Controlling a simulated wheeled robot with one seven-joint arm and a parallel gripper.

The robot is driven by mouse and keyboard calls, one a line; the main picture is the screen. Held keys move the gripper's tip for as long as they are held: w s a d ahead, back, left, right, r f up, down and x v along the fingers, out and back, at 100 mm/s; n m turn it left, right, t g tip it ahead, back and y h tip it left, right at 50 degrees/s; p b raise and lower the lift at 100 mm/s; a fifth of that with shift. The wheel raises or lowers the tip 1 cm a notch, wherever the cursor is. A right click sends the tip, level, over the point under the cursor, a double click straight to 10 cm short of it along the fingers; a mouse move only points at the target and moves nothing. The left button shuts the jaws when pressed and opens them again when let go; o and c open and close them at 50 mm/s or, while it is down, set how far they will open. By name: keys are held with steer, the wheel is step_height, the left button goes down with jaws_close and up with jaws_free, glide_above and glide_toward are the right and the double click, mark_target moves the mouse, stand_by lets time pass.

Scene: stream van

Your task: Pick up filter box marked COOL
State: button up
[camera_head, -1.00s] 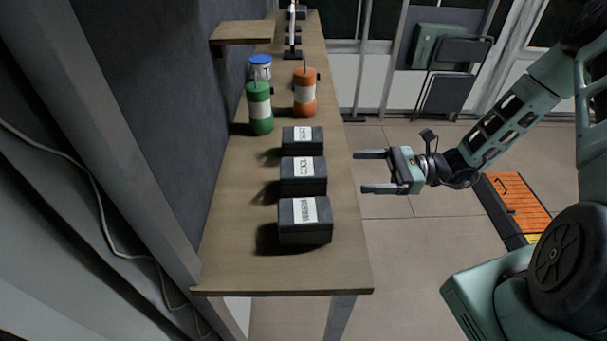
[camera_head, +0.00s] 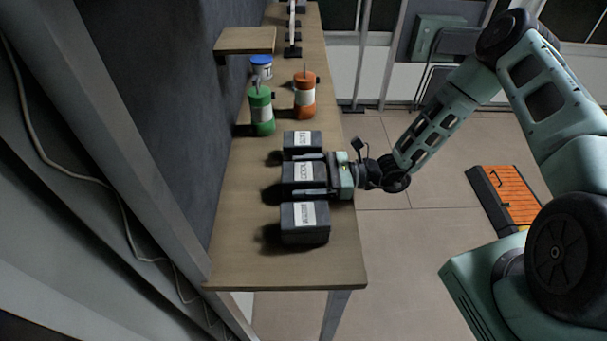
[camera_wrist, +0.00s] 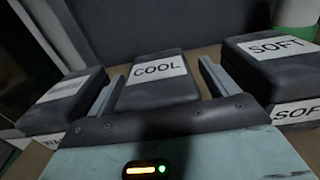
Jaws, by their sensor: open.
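The dark box marked COOL (camera_head: 290,177) sits on the bench as the middle one of three similar boxes; its white label also shows in the wrist view (camera_wrist: 158,69). My gripper (camera_head: 314,174) is open, reaching in from the right, with one finger on each side of the COOL box. In the wrist view my fingers (camera_wrist: 160,88) flank the box, one along its left side and one along its right. I cannot tell whether they touch it. The box marked SOFT (camera_wrist: 275,52) is to the right in the wrist view and behind in the head view (camera_head: 293,139).
The third box (camera_head: 290,228) is nearest the bench's front end, its label unclear. Gaps between boxes are narrow. A green canister (camera_head: 262,112), an orange canister (camera_head: 304,97) and a blue-lidded jar (camera_head: 261,66) stand farther back. The wooden bench (camera_head: 240,265) is clear at its front end.

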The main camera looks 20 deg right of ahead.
steer(key=shift+a, duration=0.15)
steer(key=c, duration=1.2)
